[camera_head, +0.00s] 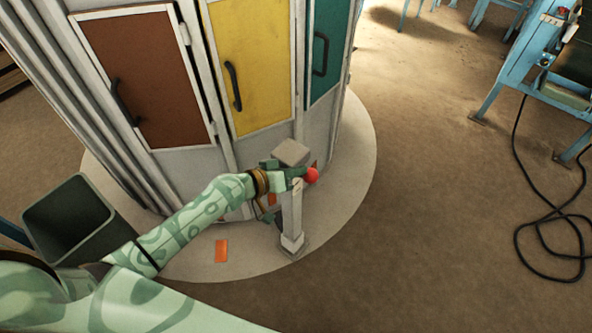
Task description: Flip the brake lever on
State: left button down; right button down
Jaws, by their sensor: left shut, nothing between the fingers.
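The post stands on the pale round base of the cabinet. My left arm reaches in from the lower left, and my left gripper (298,178) is shut at the post, close beside the red knob. I cannot tell whether it touches the knob. The gripper and arm hide much of the lever's stem. My right gripper is not in view.
A round cabinet with brown (150,80), yellow (252,65) and green (326,45) doors stands behind the post. A dark bin (70,220) is at the left. An orange card (221,250) lies on the base. A blue-framed machine (520,60) and black cable (520,240) are at the right.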

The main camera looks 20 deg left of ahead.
pick_arm(q)
jog(key=shift+d, duration=0.1)
jog(key=shift+s+d+f+m+y+p, duration=0.35)
jog(key=shift+d+m+y+p, duration=0.2)
jog(key=shift+p, duration=0.3)
jog(key=s+d+f+m+t+y, duration=0.1)
jog(key=d+f+m+y, duration=0.2)
jog(key=f, duration=0.8)
jog(key=shift+s+d+f+m+y, duration=0.2)
jog(key=shift+m+y, duration=0.25)
jog(key=shift+m, duration=0.5)
jog(key=shift+f, duration=0.2)
jog(key=shift+s, duration=0.1)
